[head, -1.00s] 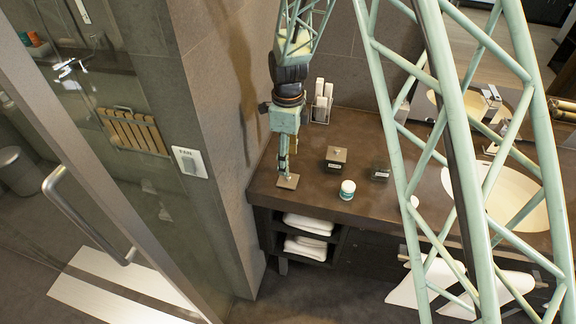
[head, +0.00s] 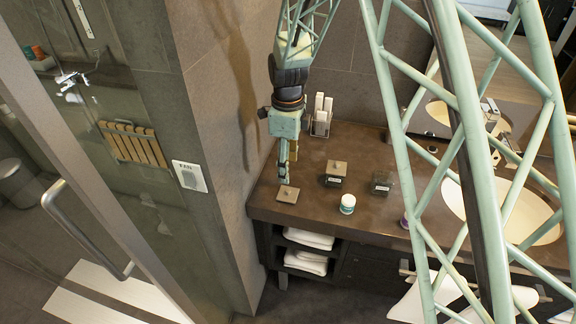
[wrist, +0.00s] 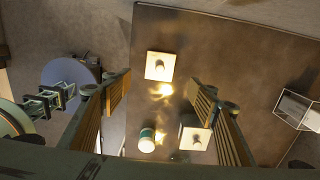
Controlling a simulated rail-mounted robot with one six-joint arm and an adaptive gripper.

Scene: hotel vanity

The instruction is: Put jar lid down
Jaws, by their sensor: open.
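The square jar lid (head: 287,194) with a small knob lies flat on the brown counter (head: 310,210), near its left end. In the wrist view the lid (wrist: 160,66) shows between the fingers, close to the counter corner. My gripper (head: 288,172) is open, pointing down just above the lid. In the wrist view both fingers of my gripper (wrist: 163,90) are spread and hold nothing. A dark labelled jar with a similar lid (head: 336,173) stands to the right. A second dark labelled jar (head: 380,185) without a visible knobbed lid stands farther right.
A white tub with a teal band (head: 347,204) stands near the front edge, right of the lid. A holder with white upright items (head: 320,120) is at the back wall. The basin (head: 500,205) is at right. The tiled wall bounds the left.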

